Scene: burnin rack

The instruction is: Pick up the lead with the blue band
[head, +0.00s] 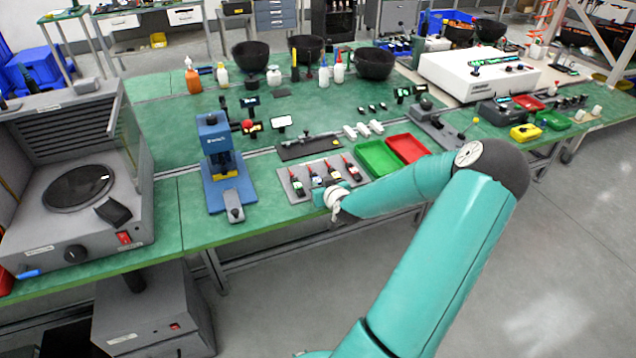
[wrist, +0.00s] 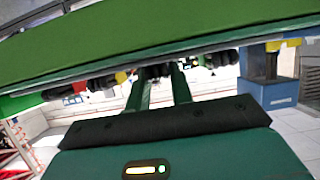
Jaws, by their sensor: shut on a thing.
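Several dark leads with red tips lie in a row on a grey tray (head: 285,178) at the front edge of the green bench. One lead (head: 317,178) seems to carry a small blue mark, but it is too small to be sure. My gripper (wrist: 160,80) is at the near side of this row, its fingers shut on a dark lead (wrist: 155,72). The band on that lead is hidden. Other dark leads (wrist: 103,82) show beside the fingers in the wrist view. In the head view my arm and wrist partly cover the fingertips.
A blue press (head: 217,160) stands left of the tray. Green (head: 379,158) and red (head: 408,148) bins sit at its right. A probe on a dark mat (head: 292,153) and white connectors (head: 362,129) lie just behind. Open floor lies in front of the bench.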

